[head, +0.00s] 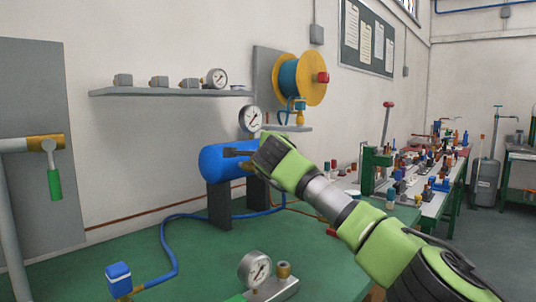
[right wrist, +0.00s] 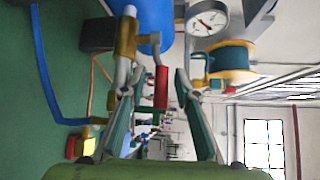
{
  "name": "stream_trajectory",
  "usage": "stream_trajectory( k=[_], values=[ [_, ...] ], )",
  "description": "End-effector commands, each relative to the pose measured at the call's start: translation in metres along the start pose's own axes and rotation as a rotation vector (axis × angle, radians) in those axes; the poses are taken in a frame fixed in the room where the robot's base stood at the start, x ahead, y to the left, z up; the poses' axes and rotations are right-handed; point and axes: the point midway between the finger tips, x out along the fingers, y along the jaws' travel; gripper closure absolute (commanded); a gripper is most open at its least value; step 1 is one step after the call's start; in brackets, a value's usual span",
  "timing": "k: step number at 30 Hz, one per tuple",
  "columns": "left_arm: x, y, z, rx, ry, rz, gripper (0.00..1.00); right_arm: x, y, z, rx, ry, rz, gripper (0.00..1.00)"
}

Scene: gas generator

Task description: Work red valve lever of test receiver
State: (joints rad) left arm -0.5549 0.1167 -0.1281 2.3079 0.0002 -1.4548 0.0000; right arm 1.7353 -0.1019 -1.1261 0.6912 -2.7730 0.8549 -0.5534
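The test receiver is a blue tank (head: 218,164) on dark supports on the green bench; its blue end also shows in the right wrist view (right wrist: 155,14). My right gripper (head: 240,157) is in front of the tank and hides its right part. In the right wrist view, the red valve lever (right wrist: 161,88) hangs from a grey pivot beside a brass valve body (right wrist: 126,38). The lever lies between the spread fingers of my right gripper (right wrist: 151,78), nearer the right finger. I see no clear contact. The lever is hidden in the head view. My left gripper is out of view.
A pressure gauge (head: 250,118) stands above the tank. A blue hose (head: 172,250) runs across the bench to a blue-topped fitting (head: 118,278). Another gauge (head: 254,269) sits at the front. A green-handled valve (head: 54,180) is at left. A hose reel (head: 302,78) hangs behind.

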Motion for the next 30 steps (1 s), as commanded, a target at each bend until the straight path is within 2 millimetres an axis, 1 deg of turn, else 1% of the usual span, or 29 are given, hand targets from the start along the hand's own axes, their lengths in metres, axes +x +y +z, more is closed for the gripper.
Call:
stream_trajectory(
  k=[4, 8, 14, 24, 30],
  values=[
    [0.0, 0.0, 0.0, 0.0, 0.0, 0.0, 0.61, -0.005, -0.001, 0.0, -0.001, -0.002, -0.002, 0.71],
    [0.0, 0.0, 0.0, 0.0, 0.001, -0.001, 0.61, -0.016, -0.001, 0.0, -0.001, -0.002, -0.002, 0.71],
    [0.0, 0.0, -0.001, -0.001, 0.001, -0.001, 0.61, -0.041, 0.0, 0.0, -0.002, -0.002, -0.002, 0.71],
    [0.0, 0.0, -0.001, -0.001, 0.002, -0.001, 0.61, -0.093, 0.0, 0.001, -0.002, -0.003, -0.001, 0.71],
    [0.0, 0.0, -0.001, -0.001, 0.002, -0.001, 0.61, -0.114, 0.001, 0.002, -0.001, -0.003, 0.0, 0.71]
  ],
)
